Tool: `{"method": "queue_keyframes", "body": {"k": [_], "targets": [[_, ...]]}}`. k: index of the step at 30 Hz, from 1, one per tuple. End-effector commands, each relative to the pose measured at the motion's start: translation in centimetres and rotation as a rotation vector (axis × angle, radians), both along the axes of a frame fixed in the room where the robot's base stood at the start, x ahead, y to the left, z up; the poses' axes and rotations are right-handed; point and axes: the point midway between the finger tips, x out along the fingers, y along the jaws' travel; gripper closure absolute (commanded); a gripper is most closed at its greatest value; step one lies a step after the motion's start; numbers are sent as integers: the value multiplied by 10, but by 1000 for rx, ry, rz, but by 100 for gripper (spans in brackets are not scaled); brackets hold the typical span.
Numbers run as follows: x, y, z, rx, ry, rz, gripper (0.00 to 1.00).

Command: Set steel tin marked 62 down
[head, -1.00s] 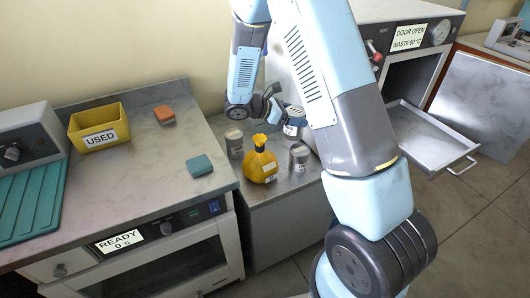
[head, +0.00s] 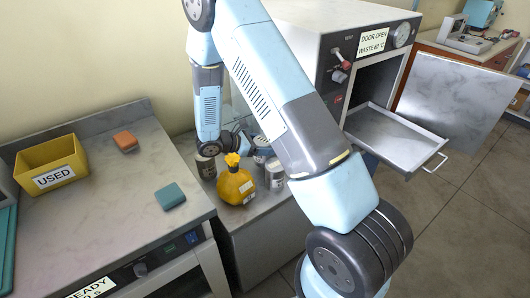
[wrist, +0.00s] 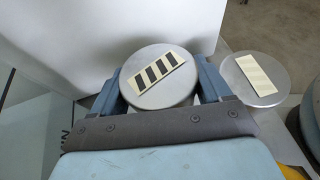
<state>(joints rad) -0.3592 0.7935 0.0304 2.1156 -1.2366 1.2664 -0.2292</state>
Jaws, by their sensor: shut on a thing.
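My gripper (head: 250,145) is shut on a steel tin (head: 262,150) at the back of the low grey surface. In the wrist view the held tin's round lid (wrist: 150,92), with a dark-striped cream label, sits between both fingers. I cannot read a 62 on it. Its base is hidden, so I cannot tell whether it touches the surface. A second tin (head: 274,175) stands in front and to the right; a plain-labelled lid also shows to the right in the wrist view (wrist: 255,82). A third tin (head: 206,166) stands at the left.
A yellow tied bag (head: 236,186) stands in front of the held tin. The higher counter at left holds a yellow USED bin (head: 52,178), an orange block (head: 125,141) and a teal block (head: 170,196). The open incubator's tray (head: 394,138) juts out at right.

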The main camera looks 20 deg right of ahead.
Motion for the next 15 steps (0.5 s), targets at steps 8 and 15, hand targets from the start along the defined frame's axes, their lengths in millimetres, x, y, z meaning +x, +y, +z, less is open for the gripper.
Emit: {"method": "queue_keyframes", "body": {"k": [8,15], "targets": [[0,-1,-33,0,1,-1,70],[0,-1,-36,2,1,-1,70]]}}
